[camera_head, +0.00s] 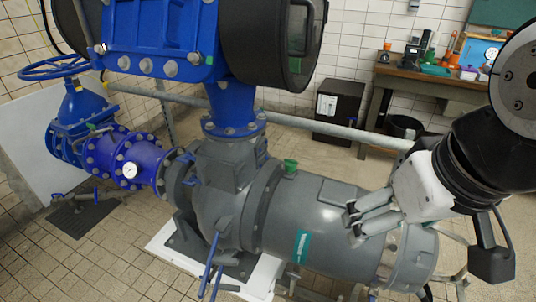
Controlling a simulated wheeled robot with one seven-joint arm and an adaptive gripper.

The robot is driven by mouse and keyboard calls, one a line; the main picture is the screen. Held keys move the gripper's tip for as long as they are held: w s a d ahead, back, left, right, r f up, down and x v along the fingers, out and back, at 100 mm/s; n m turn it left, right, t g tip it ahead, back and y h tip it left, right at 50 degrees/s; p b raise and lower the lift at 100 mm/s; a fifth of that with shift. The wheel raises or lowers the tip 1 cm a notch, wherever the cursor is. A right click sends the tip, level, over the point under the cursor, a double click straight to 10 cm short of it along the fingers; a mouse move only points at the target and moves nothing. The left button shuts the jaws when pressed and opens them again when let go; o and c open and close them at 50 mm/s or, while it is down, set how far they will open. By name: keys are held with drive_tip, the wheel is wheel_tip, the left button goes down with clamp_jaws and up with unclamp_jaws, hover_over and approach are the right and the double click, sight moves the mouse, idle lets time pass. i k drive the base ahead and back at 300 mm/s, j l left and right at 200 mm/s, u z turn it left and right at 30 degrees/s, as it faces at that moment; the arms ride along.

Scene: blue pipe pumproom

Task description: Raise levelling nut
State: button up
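I cannot pick out a levelling nut in this view. The grey pump and motor unit (315,215) lies across the middle on a pale base plate (262,277). My gripper (353,222) is above the motor's right end, pointing left. Its two grey fingers look apart, with nothing seen between them. I cannot tell whether they touch the motor casing. The floor-side supports under the motor's right end are mostly hidden by the casing.
A blue pipe with a valve handwheel (55,67) and gauge (130,170) joins the pump on the left. A blue housing (150,40) stands above. A wooden workbench (425,82) with tools and a black cabinet (338,107) stand at the back. Tiled floor is clear at front left.

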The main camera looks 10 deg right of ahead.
sight(293, 276)
drive_tip(key=k, duration=1.6)
drive_tip(key=i+l+u, duration=0.1)
drive_tip(key=u, duration=0.35)
drive_tip(key=i+l+u, duration=0.1)
drive_tip(key=l+u, duration=0.15)
drive_tip(key=u, duration=0.15)
drive_tip(key=i+l+u, duration=0.1)
drive_tip(key=l, duration=0.35)
drive_tip(key=i+l+u, duration=0.1)
drive_tip(key=l, duration=0.35)
drive_tip(key=i+l+u, duration=0.1)
drive_tip(key=l, duration=0.4)
drive_tip(key=i+l+u, duration=0.1)
drive_tip(key=l, duration=0.35)
drive_tip(key=i+l+u, duration=0.1)
drive_tip(key=l, duration=0.4)
drive_tip(key=i, duration=0.1)
